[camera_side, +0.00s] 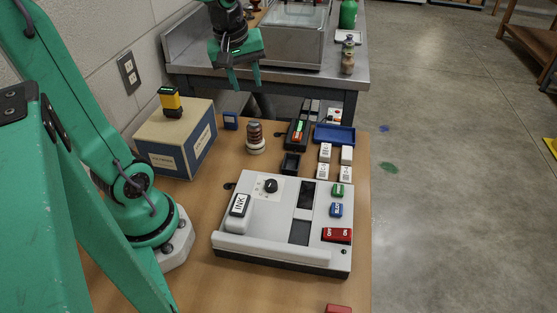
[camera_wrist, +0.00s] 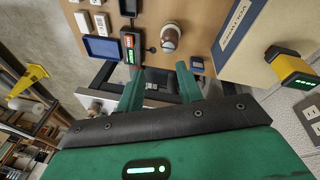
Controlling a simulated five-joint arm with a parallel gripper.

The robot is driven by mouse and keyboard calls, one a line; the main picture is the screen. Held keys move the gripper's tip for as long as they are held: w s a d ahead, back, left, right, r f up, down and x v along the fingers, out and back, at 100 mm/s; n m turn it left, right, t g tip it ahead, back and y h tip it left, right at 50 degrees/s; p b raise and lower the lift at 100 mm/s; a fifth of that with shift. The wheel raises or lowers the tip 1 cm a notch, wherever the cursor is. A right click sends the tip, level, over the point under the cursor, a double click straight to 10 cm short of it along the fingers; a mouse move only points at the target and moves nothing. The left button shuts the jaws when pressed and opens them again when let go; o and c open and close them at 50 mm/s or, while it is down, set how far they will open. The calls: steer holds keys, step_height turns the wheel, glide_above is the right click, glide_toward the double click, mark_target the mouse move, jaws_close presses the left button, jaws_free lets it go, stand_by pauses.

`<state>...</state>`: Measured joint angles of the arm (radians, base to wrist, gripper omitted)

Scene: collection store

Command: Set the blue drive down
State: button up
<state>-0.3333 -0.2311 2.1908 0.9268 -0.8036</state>
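A second small blue piece (camera_side: 336,210) sits on the white machine (camera_side: 262,235), between a green and a red one. I cannot tell for sure which is the drive. My gripper (camera_side: 246,86) is raised beyond the far edge of the wooden table, before the metal bench. Its two fingers are apart with nothing held between them, as the wrist view (camera_wrist: 158,72) also shows.
The box (camera_side: 163,158) carries a yellow and black device (camera_side: 171,101). A striped round stack (camera_side: 255,138), a black device with a lit display (camera_side: 297,134), a blue tray (camera_side: 334,134) and several white blocks (camera_side: 325,152) crowd the far half.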

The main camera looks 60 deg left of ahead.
steer(key=s+d+r+m+t+h, duration=0.1)
steer(key=s+d+m+t, duration=0.1)
steer(key=s+d+m, duration=0.6)
steer(key=shift+s+d+r+m+t, duration=0.35)
steer(key=shift+d+m, duration=1)
steer(key=shift+m, duration=1.15)
steer(key=shift+w, duration=0.1)
